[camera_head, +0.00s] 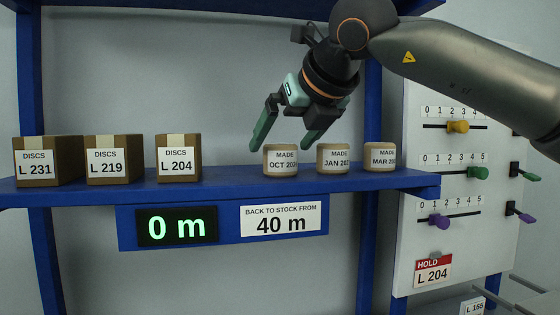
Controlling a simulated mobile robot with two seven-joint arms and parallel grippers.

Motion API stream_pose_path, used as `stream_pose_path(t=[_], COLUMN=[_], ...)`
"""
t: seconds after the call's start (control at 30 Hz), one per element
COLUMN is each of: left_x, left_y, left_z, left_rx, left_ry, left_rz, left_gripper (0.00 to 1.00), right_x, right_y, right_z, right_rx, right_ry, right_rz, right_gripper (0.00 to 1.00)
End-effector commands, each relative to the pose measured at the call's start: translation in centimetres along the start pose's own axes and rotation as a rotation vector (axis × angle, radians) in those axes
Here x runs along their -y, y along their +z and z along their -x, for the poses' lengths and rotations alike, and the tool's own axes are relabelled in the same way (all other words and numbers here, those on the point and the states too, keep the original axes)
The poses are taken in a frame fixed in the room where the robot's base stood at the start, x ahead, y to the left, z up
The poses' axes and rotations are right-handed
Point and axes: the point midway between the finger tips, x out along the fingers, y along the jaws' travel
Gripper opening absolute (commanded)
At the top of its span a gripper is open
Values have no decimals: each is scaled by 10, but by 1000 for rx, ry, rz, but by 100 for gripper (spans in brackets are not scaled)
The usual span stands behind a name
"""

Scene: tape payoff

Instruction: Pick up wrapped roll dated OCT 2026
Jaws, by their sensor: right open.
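The wrapped roll labelled "MADE OCT 202…" (280,160) stands upright on the blue shelf; the last digit of its year is hard to read. Beside it to the right stand similar rolls labelled JAN (333,159) and MAR (380,157). My right gripper (283,140) is open and empty, with its fingers pointing down around the OCT roll's position in the picture. One finger shows at the roll's upper left, the other between it and the JAN roll. I cannot tell whether the fingers are in front of or above the roll. My left gripper is not in view.
Cardboard disc boxes L 231 (48,161), L 219 (114,160) and L 204 (178,159) stand at the shelf's left. The shelf (225,185) is bare between L 204 and the OCT roll. A display (177,226) reads 0 m. A slider panel (415,200) stands at right.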

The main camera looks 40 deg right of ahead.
Motion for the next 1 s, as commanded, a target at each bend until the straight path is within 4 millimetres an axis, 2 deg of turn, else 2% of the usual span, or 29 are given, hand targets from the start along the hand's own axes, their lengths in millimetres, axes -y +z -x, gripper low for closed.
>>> stream_pose_path(t=[0.17,0.4,0.5,0.77,1.0], left_x=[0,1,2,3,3], left_y=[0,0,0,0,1], left_z=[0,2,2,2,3], left_rx=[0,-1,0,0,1], left_ry=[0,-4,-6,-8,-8], left_rz=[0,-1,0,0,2], left_gripper=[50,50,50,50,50], right_x=[0,4,3,3,3], right_y=[1,4,4,4,4], right_z=[-13,-48,-57,-59,-59], right_rx=[-1,-4,-1,1,1], right_ry=[0,0,1,0,0], right_rz=[0,0,0,0,0], right_gripper=[100,100,100,100,74])
